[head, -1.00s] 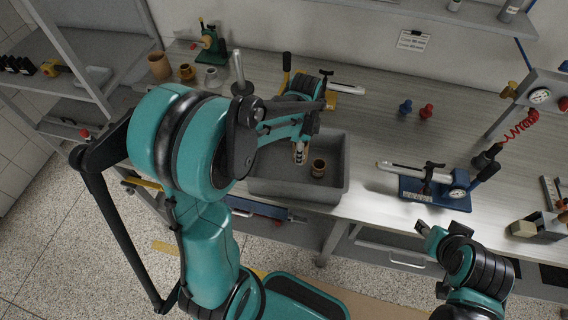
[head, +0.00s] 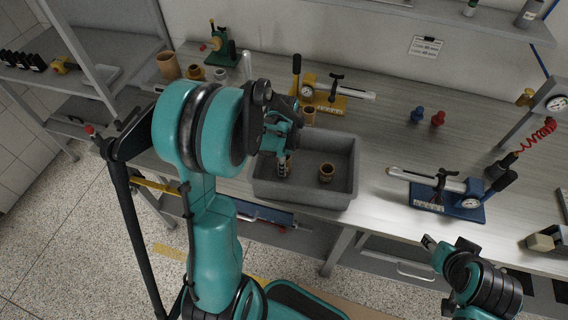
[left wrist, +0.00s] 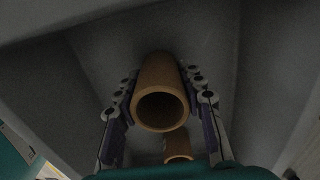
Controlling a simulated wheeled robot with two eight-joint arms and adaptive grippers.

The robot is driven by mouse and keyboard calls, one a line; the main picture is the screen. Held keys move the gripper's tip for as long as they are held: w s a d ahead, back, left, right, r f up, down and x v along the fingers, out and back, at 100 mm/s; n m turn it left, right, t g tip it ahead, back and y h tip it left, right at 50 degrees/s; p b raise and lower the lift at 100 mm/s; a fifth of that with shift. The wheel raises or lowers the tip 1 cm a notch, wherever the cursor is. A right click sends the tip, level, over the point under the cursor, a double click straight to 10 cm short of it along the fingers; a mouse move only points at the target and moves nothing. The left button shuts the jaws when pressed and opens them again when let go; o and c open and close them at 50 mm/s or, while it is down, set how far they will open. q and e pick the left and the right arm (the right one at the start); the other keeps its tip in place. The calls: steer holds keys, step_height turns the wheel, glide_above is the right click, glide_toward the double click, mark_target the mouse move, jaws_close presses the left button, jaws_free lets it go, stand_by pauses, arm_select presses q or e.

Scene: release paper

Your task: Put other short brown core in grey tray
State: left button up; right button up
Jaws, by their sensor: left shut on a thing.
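The grey tray (head: 345,150) stands on the bench in the middle of the head view. My left gripper (head: 283,167) reaches down inside its left part. In the left wrist view the gripper (left wrist: 163,108) is shut on a short brown core (left wrist: 160,78), with a finger on either side and the open end facing the camera. In the head view the fingers largely hide this core. Another short brown core (head: 326,173) stands in the tray to the right. It also shows in the left wrist view (left wrist: 178,149). My right gripper (head: 430,243) is in front of the bench; its finger opening is unclear.
A brown core (head: 308,115) stands behind the tray by a yellow-based device (head: 335,100). A tall brown core (head: 168,66) and smaller cores (head: 195,72) stand at back left. A blue-based device (head: 447,198) is right of the tray. The bench between them is clear.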

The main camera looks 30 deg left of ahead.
arm_select(q)
steer(key=shift+f, duration=0.1)
steer(key=o, duration=0.7)
steer(key=shift+f, duration=0.1)
steer(key=o, duration=0.4)
steer(key=shift+r, duration=0.2)
